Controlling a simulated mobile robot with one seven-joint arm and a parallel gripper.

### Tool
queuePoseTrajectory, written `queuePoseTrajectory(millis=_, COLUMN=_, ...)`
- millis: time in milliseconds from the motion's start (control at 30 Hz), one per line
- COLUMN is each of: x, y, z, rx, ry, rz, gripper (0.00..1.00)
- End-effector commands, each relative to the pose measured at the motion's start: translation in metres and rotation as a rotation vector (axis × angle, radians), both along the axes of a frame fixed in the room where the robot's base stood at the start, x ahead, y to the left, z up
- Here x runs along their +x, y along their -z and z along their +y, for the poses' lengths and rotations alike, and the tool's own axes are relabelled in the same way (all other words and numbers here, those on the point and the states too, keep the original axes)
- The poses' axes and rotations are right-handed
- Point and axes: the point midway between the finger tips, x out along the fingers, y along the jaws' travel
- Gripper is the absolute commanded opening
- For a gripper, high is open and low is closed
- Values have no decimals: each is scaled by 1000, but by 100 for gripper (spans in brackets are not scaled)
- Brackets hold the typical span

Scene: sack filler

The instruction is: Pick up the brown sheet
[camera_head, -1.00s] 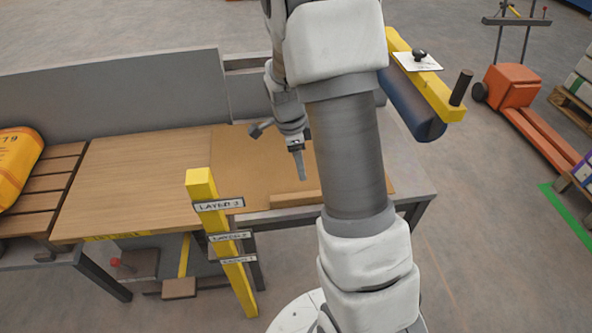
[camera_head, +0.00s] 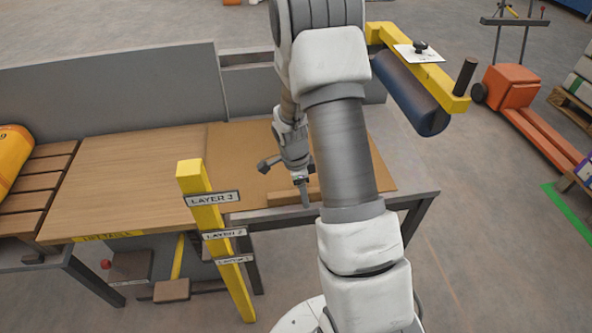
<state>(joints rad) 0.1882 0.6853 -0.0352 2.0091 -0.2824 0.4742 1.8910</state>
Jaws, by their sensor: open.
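The brown sheet (camera_head: 240,145) lies flat on the right part of the work table, beside the lighter wood top. My gripper (camera_head: 304,196) is open and points down at the front edge of the sheet, by the strip. I cannot tell whether it touches the sheet or the strip. My arm hides much of the sheet's right side.
A yellow post (camera_head: 220,250) with layer labels stands in front of the table. A slatted rack (camera_head: 36,182) with a yellow sack (camera_head: 12,155) is at the left. A grey panel (camera_head: 110,105) runs behind. A dark roll (camera_head: 410,95) on a yellow beam is at the right.

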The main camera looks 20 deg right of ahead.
Motion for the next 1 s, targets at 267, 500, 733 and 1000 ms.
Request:
queuePoseTrajectory(millis=267, x=0, y=1, z=0, rx=-1, ry=0, rz=-2, gripper=54)
queuePoseTrajectory(millis=500, x=0, y=1, z=0, rx=0, ry=0, rz=-1, gripper=11)
queuePoseTrajectory(millis=733, x=0, y=1, z=0, rx=0, ry=0, rz=-1, gripper=0)
queuePoseTrajectory(millis=1000, x=0, y=1, z=0, rx=0, ry=0, rz=-1, gripper=0)
